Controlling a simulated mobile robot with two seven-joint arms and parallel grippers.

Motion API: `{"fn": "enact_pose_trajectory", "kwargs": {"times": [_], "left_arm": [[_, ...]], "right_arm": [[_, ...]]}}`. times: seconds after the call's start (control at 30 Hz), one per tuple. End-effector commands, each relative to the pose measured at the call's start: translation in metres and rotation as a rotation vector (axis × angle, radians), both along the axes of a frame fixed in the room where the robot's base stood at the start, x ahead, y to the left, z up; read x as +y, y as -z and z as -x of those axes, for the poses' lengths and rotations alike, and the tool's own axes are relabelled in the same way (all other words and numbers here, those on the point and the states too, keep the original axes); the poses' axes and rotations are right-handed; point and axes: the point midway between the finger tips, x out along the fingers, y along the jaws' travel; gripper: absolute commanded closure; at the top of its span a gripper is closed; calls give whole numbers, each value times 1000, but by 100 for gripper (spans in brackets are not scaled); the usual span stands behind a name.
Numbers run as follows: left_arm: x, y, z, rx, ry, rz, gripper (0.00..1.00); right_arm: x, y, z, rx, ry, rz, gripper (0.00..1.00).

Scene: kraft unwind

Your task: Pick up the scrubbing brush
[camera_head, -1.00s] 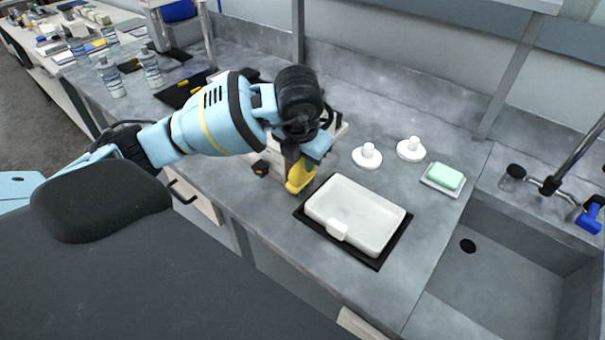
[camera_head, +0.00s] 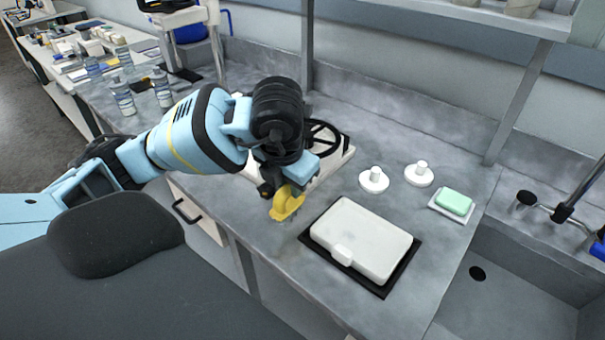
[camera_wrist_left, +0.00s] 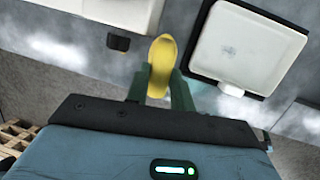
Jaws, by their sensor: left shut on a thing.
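The scrubbing brush (camera_head: 286,203) has a yellow body. My left gripper (camera_head: 280,186) is shut on it, above the grey counter near its front edge, left of the white lidded box. In the left wrist view the brush (camera_wrist_left: 162,60) shows as a yellow oval between the two dark green fingers of my left gripper (camera_wrist_left: 160,82). The gripper hides part of the brush, and I cannot tell how far its underside is from the counter. My right gripper is not in view.
The white box (camera_head: 362,238) sits on a black mat (camera_head: 318,236) close to the brush. Two white knobbed discs (camera_head: 373,181) and a green sponge (camera_head: 454,201) lie behind it. A white device with a black wheel (camera_head: 322,138) stands behind my gripper. The sink (camera_head: 500,300) is at right.

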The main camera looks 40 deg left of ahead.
Motion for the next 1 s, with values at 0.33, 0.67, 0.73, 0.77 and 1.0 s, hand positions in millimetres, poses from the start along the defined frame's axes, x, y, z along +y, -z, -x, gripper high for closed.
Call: {"fn": "enact_pose_trajectory", "kwargs": {"times": [0.33,0.67,0.73,0.77,1.0], "left_arm": [[7,-5,70,2,0,-2,100],[8,-12,98,-4,-1,-1,100],[8,-11,99,-3,-1,0,100],[8,-11,100,-3,-1,0,100],[8,-9,100,0,-1,0,100]], "right_arm": [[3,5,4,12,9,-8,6],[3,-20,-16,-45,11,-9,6],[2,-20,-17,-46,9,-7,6],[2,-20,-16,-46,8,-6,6],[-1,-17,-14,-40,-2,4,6]]}}
